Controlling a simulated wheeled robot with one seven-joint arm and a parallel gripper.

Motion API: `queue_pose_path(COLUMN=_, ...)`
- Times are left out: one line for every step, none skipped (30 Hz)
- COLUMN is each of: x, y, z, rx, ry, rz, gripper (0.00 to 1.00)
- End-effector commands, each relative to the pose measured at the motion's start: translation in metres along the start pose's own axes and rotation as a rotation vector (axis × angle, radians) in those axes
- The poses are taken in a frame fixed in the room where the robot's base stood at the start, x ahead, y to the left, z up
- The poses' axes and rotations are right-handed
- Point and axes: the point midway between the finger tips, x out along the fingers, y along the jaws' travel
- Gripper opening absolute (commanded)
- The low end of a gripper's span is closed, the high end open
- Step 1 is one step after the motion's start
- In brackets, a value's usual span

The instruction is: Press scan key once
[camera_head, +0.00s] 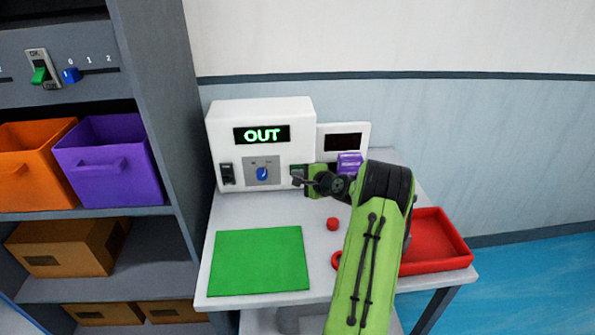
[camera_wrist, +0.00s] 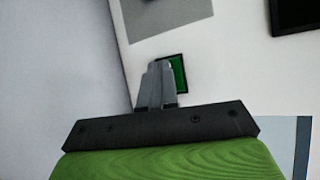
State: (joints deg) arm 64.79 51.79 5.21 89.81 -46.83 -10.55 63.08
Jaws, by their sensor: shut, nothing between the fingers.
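The key also shows in the wrist view (camera_wrist: 181,75). My gripper (camera_head: 299,181) is shut and empty, with its tips right at this key. In the wrist view the fingertips (camera_wrist: 159,66) overlap the key's left part and hide some of it. Whether they touch it or press it in, I cannot tell.
A blue knob (camera_head: 262,174) and a black switch (camera_head: 227,174) sit left of the key. A purple block (camera_head: 349,163) stands by a dark-screened panel (camera_head: 343,129). A red cap (camera_head: 333,224), a green mat (camera_head: 260,260) and a red tray (camera_head: 450,262) lie on the table.

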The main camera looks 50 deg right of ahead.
Motion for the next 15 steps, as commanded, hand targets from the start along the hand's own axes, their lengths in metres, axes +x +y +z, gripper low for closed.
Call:
queue_pose_path(x=0.0003, y=0.0, z=0.0, rx=0.0, ry=0.0, rz=0.0, gripper=0.0)
queue_pose_path(x=0.0003, y=0.0001, z=0.0, rx=0.0, ry=0.0, rz=0.0, gripper=0.0)
queue_pose_path(x=0.0003, y=0.0001, z=0.0, rx=0.0, ry=0.0, rz=0.0, gripper=0.0)
queue_pose_path(x=0.0002, y=0.0, z=0.0, rx=0.0, ry=0.0, rz=0.0, gripper=0.0)
queue_pose_path(x=0.0002, y=0.0, z=-0.0001, rx=0.0, ry=0.0, rz=0.0, gripper=0.0)
queue_pose_path(x=0.0002, y=0.0, z=-0.0001, rx=0.0, ry=0.0, rz=0.0, gripper=0.0)
queue_pose_path(x=0.0002, y=0.0, z=-0.0001, rx=0.0, ry=0.001, rz=0.0, gripper=0.0)
queue_pose_path(x=0.0, y=0.0, z=0.0, rx=-0.001, ry=0.001, rz=0.0, gripper=0.0)
queue_pose_path(x=-0.0005, y=0.0003, z=0.0001, rx=-0.001, ry=0.001, rz=0.0, gripper=0.0)
queue_pose_path(x=-0.0011, y=0.0006, z=0.0003, rx=-0.001, ry=0.001, rz=-0.001, gripper=0.0)
queue_pose_path(x=-0.0021, y=0.001, z=0.0007, rx=-0.001, ry=0.001, rz=-0.001, gripper=0.0)
queue_pose_path(x=-0.0037, y=0.0021, z=0.0014, rx=-0.001, ry=0.002, rz=-0.001, gripper=0.0)
queue_pose_path(x=-0.005, y=0.003, z=0.002, rx=-0.001, ry=0.002, rz=-0.001, gripper=0.0)
queue_pose_path(x=-0.0064, y=0.0039, z=0.0026, rx=-0.001, ry=0.002, rz=-0.001, gripper=0.0)
queue_pose_path(x=-0.0083, y=0.0054, z=0.0037, rx=0.0, ry=0.002, rz=0.0, gripper=0.0)
